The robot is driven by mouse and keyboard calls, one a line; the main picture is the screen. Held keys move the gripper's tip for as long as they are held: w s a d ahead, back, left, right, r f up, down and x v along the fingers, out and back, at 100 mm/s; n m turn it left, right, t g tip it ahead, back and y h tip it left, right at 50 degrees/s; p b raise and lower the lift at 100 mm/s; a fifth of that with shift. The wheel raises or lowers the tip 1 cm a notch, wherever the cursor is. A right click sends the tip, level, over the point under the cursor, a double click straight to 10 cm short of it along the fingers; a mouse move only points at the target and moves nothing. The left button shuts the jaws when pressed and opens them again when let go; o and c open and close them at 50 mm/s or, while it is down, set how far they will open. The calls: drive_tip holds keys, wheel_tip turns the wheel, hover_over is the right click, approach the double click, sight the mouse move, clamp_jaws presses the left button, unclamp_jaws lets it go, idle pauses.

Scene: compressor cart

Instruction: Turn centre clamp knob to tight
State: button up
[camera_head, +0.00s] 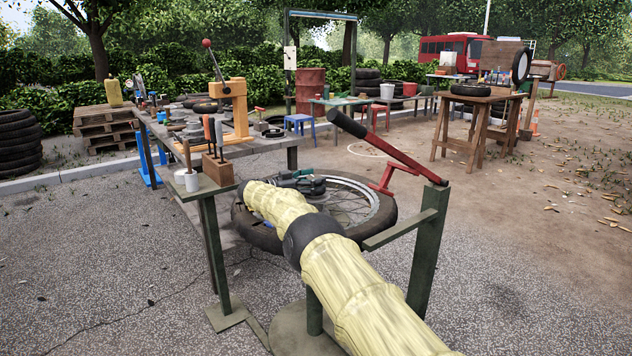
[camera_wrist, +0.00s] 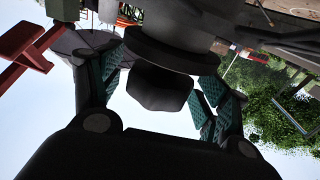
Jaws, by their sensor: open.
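The wheel (camera_head: 384,222), a black tyre on a spoked rim, lies flat on a low stand. My pale yellow arm reaches over it, and my gripper (camera_head: 302,182) is at its middle. In the wrist view a dark, faceted knob (camera_wrist: 160,90) sits under a wide round dark flange. My gripper (camera_wrist: 157,98) is open, with one teal-padded finger on each side of the knob. Gaps show between pads and knob in this view; I cannot tell about contact deeper in. In the head view I cannot tell the knob from the dark gripper parts.
A red lever (camera_head: 410,163) with a black grip rises on a green post (camera_head: 424,250) right of the wheel; its red part also shows in the wrist view (camera_wrist: 22,45). A small tool stand (camera_head: 209,186) and a cluttered bench (camera_head: 262,141) are at left. Open ground lies in front.

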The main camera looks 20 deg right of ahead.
drive_tip(key=a, duration=0.4)
drive_tip(key=s+a, duration=0.1)
drive_tip(key=a, duration=0.1)
drive_tip(key=shift+a, duration=0.25)
